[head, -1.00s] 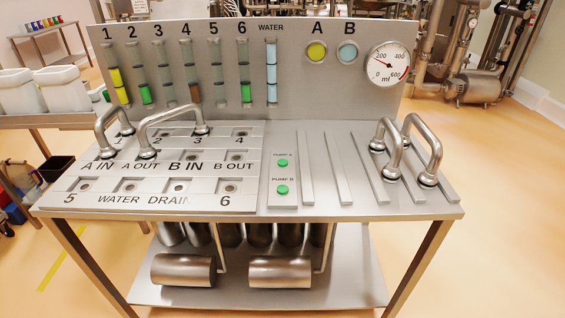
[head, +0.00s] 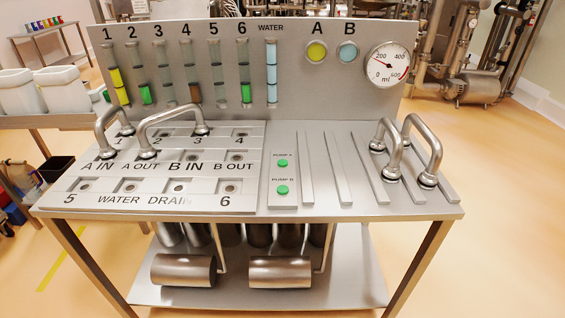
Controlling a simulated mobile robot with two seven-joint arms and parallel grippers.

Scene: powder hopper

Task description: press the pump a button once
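The pump A button (head: 282,163) is a small green round button on a raised plate in the middle of the steel table, under the label "PUMP A". The pump B button (head: 282,190) is a like green button just in front of it. Whether either is pressed in is too small to tell. On the back panel (head: 215,85), the round window A (head: 317,51) is yellow and window B (head: 348,52) is light blue. Neither of my grippers shows in the head view.
Bent steel pipes join ports on the left port board (head: 165,185): one (head: 113,122) from 1 to A IN, another (head: 170,118) from A OUT to 3. Two spare pipes (head: 425,148) stand on the right among flat bars. A dial gauge (head: 388,64) sits at the upper right.

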